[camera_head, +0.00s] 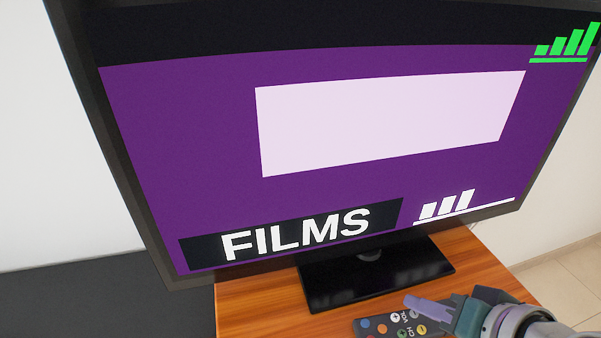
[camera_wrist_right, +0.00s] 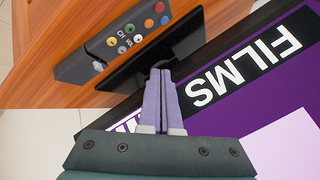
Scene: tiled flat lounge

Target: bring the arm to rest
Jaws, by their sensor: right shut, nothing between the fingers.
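My right gripper (camera_head: 425,309) comes in from the lower right in the head view, above the wooden table. Its two pale purple fingers also show in the right wrist view (camera_wrist_right: 160,82), pressed together with nothing between them. In the head view the fingertips appear over the remote control (camera_head: 375,325); I cannot tell the exact gap. In the right wrist view the remote (camera_wrist_right: 125,38) lies on the table apart from the fingers in the picture. My left gripper is not in view.
A large television (camera_head: 180,140) shows a purple screen with "FILMS". Its black stand (camera_head: 350,285) rests on the wooden table (camera_head: 255,300), close to the right gripper. A dark surface (camera_head: 110,300) lies at the left. Tiled floor (camera_head: 570,285) shows at the right.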

